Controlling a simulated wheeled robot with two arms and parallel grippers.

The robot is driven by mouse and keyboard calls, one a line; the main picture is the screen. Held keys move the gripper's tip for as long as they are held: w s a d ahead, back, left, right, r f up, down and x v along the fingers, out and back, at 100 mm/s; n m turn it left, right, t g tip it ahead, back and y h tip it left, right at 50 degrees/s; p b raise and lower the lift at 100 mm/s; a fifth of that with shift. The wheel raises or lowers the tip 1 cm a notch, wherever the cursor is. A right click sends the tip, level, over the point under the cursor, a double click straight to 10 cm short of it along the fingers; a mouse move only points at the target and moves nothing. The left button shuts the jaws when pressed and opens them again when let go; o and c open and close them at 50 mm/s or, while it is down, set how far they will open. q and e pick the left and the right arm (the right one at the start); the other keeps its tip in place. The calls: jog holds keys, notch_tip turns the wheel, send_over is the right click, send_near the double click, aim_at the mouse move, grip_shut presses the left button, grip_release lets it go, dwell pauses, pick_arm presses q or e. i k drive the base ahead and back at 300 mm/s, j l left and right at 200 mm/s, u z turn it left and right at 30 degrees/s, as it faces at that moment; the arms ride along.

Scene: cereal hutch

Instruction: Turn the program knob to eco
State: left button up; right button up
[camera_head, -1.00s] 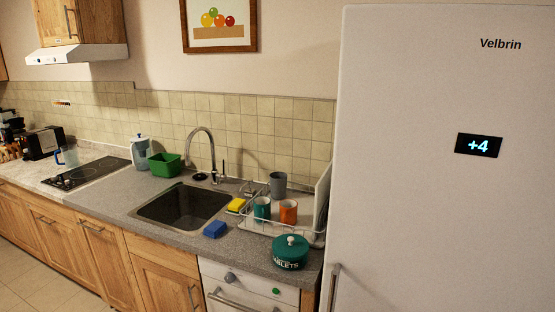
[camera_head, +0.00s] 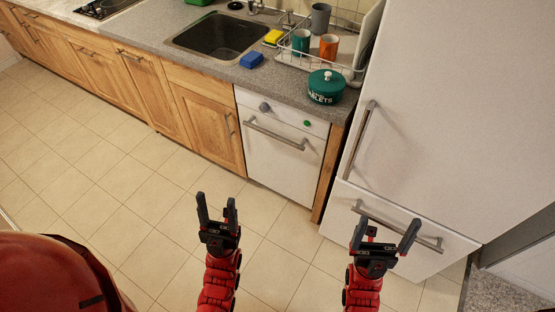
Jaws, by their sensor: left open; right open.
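The program knob (camera_head: 265,107) is a small grey round knob at the upper left of the white dishwasher front (camera_head: 280,165). Its pointer and any eco mark are too small to read. A green round button (camera_head: 307,124) sits to its right on the same panel. My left gripper (camera_head: 216,209) is open and empty, in front of and below the dishwasher. My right gripper (camera_head: 386,233) is open and empty, in front of the fridge's lower drawer. Both are well apart from the knob.
A bar handle (camera_head: 272,133) crosses the dishwasher below the knob. A green tablets tin (camera_head: 325,87) stands on the counter above. The white fridge (camera_head: 440,130) with its handles (camera_head: 359,140) stands to the right. The tiled floor (camera_head: 130,215) is clear at left.

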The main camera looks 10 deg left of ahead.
aim_at(265, 106)
jog(key=i+j, duration=0.25)
jog(key=j, duration=0.2)
jog(key=i+j+z, duration=0.1)
jog(key=i+j, duration=0.45)
jog(key=j, duration=0.3)
